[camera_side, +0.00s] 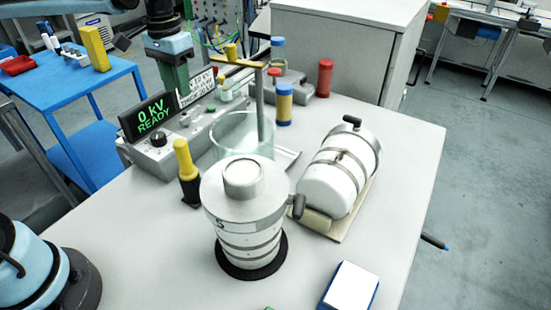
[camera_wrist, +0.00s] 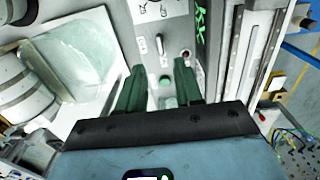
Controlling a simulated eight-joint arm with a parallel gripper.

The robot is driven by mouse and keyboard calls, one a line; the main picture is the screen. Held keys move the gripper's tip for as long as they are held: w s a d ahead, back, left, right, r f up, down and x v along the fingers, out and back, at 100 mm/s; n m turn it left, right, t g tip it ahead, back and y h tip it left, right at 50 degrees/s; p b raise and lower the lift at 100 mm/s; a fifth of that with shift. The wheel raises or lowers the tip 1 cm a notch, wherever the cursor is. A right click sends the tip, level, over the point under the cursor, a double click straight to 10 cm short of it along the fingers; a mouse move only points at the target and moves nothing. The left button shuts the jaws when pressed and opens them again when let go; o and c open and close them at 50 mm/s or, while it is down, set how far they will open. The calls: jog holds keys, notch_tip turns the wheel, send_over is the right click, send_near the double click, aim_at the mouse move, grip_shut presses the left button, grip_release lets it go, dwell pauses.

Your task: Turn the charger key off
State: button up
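The charger console (camera_side: 175,155) stands on the table, with a lit green display (camera_side: 153,115) reading "0 KV READY". My gripper (camera_side: 182,94) is behind and above the console, pointing down, and partly hides behind the white sign. In the wrist view its two green fingers (camera_wrist: 160,92) are apart, with nothing held. Between and beyond them lies the panel, with a slim pale key-like lever (camera_wrist: 159,45), a red-and-dark control (camera_wrist: 185,53) and a green button (camera_wrist: 165,80). I cannot tell the lever's setting for sure.
A white lettered sign (camera_side: 201,82) stands at the console's back. A glass jar (camera_side: 225,135), a yellow-handled tool (camera_side: 187,170) and a lidded metal-topped jar (camera_side: 245,205) stand close in front. A white cylinder (camera_side: 335,172) lies to the right.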

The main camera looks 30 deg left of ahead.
aim_at(185, 117)
notch_tip(185, 117, down, 8)
dwell(0.4)
grip_shut()
